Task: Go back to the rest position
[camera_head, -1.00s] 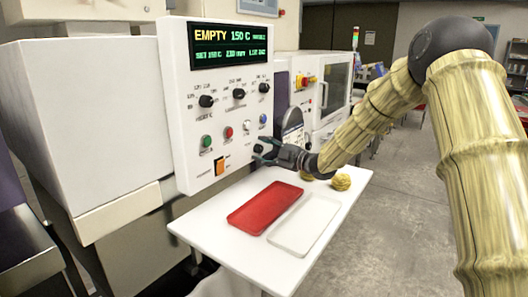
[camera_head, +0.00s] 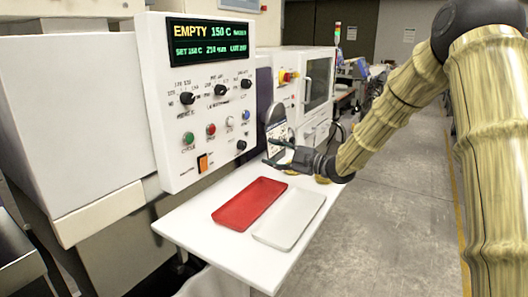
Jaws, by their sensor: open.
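My gripper (camera_head: 268,153) is open, with nothing between its fingers. It hangs above the far part of the white table, just right of the control panel (camera_head: 183,160) and clear of its lower right black knob (camera_head: 241,145). My arm comes in from the right side of the view. The panel's display (camera_head: 207,42) reads EMPTY 150 C on its top line.
A red tray (camera_head: 250,204) and a white tray (camera_head: 289,218) lie side by side on the white table (camera_head: 200,245). Yellowish round items (camera_head: 322,179) are partly hidden behind my gripper. A white machine (camera_head: 300,90) stands behind. The floor at right is clear.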

